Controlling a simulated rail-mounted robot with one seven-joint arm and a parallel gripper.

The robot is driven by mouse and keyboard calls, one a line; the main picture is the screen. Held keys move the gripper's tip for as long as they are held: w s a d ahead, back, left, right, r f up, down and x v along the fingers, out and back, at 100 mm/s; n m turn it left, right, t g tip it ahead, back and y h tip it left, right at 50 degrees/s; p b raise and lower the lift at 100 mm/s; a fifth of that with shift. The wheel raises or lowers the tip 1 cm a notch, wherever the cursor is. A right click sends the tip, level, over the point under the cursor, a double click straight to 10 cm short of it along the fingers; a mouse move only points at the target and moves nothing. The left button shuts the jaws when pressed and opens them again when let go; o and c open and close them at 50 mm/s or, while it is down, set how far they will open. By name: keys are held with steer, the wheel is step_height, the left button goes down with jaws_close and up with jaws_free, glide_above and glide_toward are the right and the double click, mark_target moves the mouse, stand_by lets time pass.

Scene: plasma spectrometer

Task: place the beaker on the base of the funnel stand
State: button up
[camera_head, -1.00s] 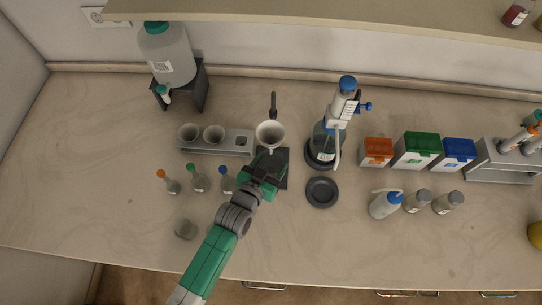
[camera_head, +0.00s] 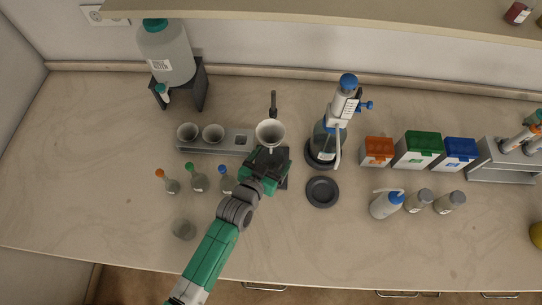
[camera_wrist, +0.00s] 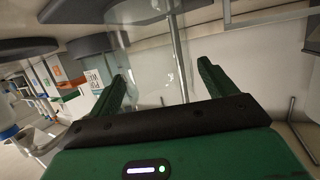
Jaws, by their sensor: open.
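The funnel stand (camera_head: 284,182) has a dark base and an upright, and holds a pale funnel (camera_head: 270,133). My gripper (camera_head: 271,158) is just below the funnel in the head view and hides most of the base. In the wrist view my gripper (camera_wrist: 160,80) is open, with its green fingers apart. A clear glass vessel, apparently the beaker (camera_wrist: 150,62), shows faintly between the fingers. It reaches up to a dark plate (camera_wrist: 130,10), which looks like the stand base in this turned view. A thin upright rod runs close by. Exact contact is hard to tell.
Small bottles (camera_head: 198,178) and a grey rack (camera_head: 235,143) with two pale cups are left of the stand. A dispenser bottle (camera_head: 326,140) and a dark round dish (camera_head: 322,192) are close on the right.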

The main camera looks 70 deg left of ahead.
steer(key=v, duration=0.7)
steer(key=shift+r+p, duration=0.15)
steer(key=shift+p, duration=0.3)
steer(key=shift+s+d, duration=0.1)
steer(key=shift+s, duration=0.05)
